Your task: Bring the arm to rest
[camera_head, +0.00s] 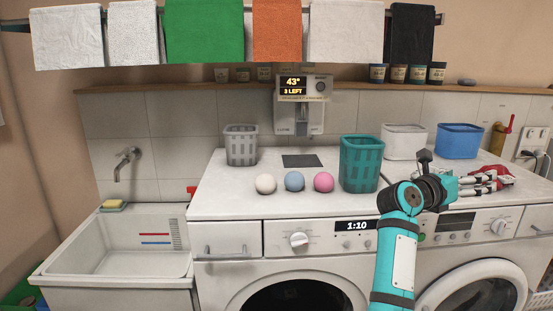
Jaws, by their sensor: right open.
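My right arm (399,250) is teal with dark joints and rises from the bottom, right of centre, then bends to the right. My right gripper (484,183) is open over the right part of the white worktop. Its fingers point right, close to a small red item (499,175) that they partly cover. I cannot tell whether they touch it. My left gripper is not in view.
A teal basket (361,163) stands left of the right arm. White, blue and pink balls (323,182) lie left of it. A grey basket (241,145), white bin (404,142) and blue bin (459,141) stand behind. Towels (205,30) hang above; a sink (120,245) is left.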

